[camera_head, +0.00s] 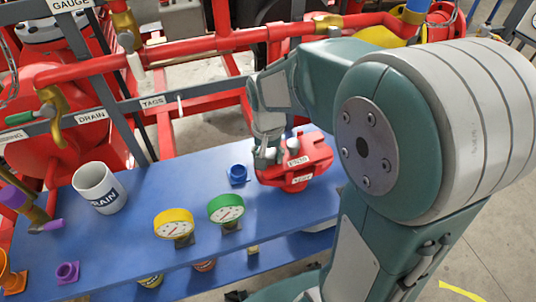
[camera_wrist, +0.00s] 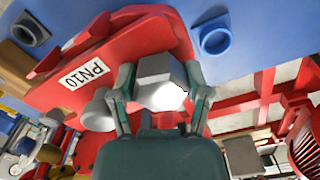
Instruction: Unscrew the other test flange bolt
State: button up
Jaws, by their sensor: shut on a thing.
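The red test flange (camera_head: 300,172) lies on the blue bench, below and in front of my gripper. It also shows in the wrist view (camera_wrist: 120,60) with a white PN10 label. My gripper (camera_head: 266,150) is at the flange's left side in the head view. In the wrist view my gripper (camera_wrist: 162,85) has its two fingers shut on a grey hex bolt (camera_wrist: 160,70). A second grey bolt (camera_wrist: 97,110) stands on the flange beside my left finger, outside the grip. Whether the held bolt is still in its hole is hidden.
On the blue bench (camera_head: 140,225) stand a white DRAIN mug (camera_head: 100,190), a yellow gauge (camera_head: 174,223), a green gauge (camera_head: 226,209) and a blue socket (camera_head: 238,174). Red pipes (camera_head: 200,47) and a labelled rail run behind.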

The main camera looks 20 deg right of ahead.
jog(key=n, duration=0.7)
jog(key=shift+n, duration=0.3)
jog(key=n, duration=0.6)
jog(key=shift+n, duration=0.3)
jog(key=o, duration=1.2)
jog(key=shift+r, duration=0.1)
notch_tip(320, 180, up, 12)
jog(key=shift+w+f, duration=0.1)
jog(key=shift+f, duration=0.05)
